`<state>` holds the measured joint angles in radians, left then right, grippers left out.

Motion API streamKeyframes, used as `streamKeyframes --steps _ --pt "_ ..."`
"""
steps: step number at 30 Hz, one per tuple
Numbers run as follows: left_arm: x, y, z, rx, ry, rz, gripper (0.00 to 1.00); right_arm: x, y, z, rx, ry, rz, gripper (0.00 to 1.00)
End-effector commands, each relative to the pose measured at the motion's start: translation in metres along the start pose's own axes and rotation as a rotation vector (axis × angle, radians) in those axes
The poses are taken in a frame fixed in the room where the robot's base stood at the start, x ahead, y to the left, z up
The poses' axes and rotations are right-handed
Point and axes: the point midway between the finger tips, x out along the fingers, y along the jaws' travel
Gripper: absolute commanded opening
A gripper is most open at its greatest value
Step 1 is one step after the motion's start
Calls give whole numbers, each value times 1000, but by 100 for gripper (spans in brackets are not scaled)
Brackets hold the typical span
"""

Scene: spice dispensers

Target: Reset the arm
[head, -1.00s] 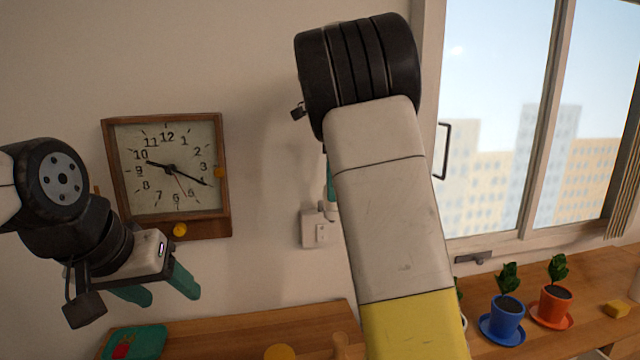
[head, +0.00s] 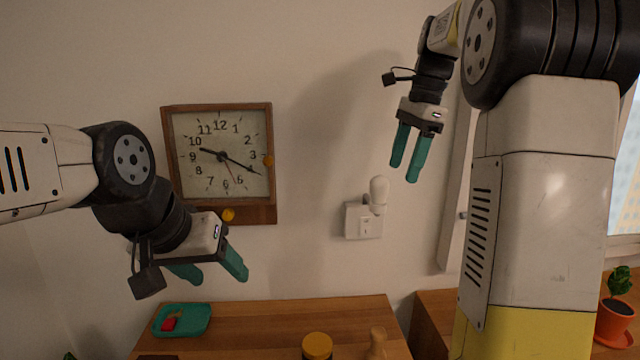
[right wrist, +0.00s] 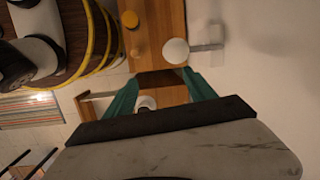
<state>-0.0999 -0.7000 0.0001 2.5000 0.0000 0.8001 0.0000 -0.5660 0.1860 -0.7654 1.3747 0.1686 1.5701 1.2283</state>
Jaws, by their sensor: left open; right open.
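My right gripper (head: 408,170) is raised in front of the wall at the upper right of the head view. Its two green fingers point down, apart, with nothing between them. The fingers also show in the right wrist view (right wrist: 160,97), spread above a wooden surface. My left gripper (head: 208,274) is at the left of the head view, in front of and just below the wall clock (head: 222,160). Its green fingers are apart and empty, pointing down to the right. My right arm's large white and yellow link fills the right side of the head view.
A wooden counter (head: 265,322) below holds a green tray (head: 200,325) with a red item, a yellow-lidded jar (head: 317,346) and a wooden shaker (head: 377,342). A potted plant (head: 615,309) stands at the right.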

Motion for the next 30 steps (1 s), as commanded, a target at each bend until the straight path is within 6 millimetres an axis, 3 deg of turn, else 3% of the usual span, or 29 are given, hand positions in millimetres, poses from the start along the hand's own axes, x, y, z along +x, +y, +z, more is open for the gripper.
streamKeyframes --steps 1,4,8,12,18,23,30 --pt "0 0 0 0 0 0 60 4 17 -3 -86 -36 -31 64" --pt "0 0 0 0 0 0 60 15 42 0 -276 -66 -97 64" --pt "0 0 0 0 0 0 60 30 83 16 -569 -51 -204 64" --pt "0 0 0 0 0 0 60 52 131 41 -908 52 -304 64" --pt "0 0 0 0 0 0 60 87 184 68 -1301 269 -355 64" --pt "0 0 0 0 0 0 60 106 202 74 -1455 376 -344 64" --pt "0 0 0 0 0 0 60 110 205 76 -1489 397 -338 64"
